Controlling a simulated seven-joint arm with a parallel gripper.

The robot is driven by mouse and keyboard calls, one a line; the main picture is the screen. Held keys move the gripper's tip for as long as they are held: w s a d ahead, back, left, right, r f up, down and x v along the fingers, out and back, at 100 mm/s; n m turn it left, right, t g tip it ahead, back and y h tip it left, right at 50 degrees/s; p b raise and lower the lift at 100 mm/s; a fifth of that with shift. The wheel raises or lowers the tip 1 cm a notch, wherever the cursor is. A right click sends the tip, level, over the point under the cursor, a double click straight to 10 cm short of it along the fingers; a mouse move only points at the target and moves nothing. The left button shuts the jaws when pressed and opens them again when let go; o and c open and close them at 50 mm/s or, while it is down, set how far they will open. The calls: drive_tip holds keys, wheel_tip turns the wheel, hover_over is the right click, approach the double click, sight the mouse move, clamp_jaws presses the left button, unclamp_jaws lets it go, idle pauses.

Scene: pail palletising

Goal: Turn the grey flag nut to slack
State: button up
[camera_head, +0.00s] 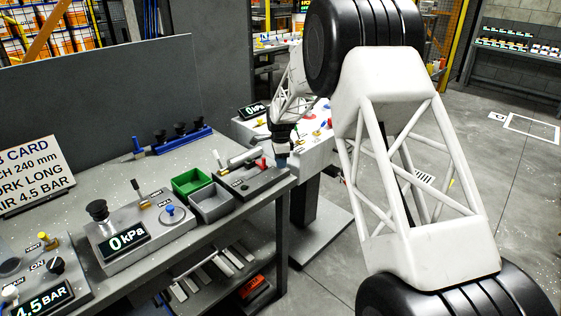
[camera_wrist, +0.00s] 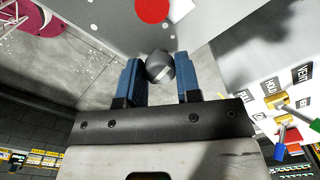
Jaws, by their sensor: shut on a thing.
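My gripper (camera_wrist: 161,72) shows in the wrist view with its two blue fingers on either side of a dark grey rounded piece, which I take to be the grey flag nut (camera_wrist: 158,66). A pale patch shows on its face. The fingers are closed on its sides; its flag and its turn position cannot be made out. In the head view my gripper (camera_head: 282,161) points down by the right end of the grey bench, beside the white panel unit (camera_head: 312,152). The nut is hidden there.
A red disc (camera_wrist: 152,10) lies above the nut in the wrist view. In the head view, a green bin (camera_head: 191,182) and a grey bin (camera_head: 211,203) stand left of my gripper.

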drive_tip(key=shift+m, duration=0.3)
drive_tip(key=o, duration=0.9)
drive_tip(key=shift+r, duration=3.9)
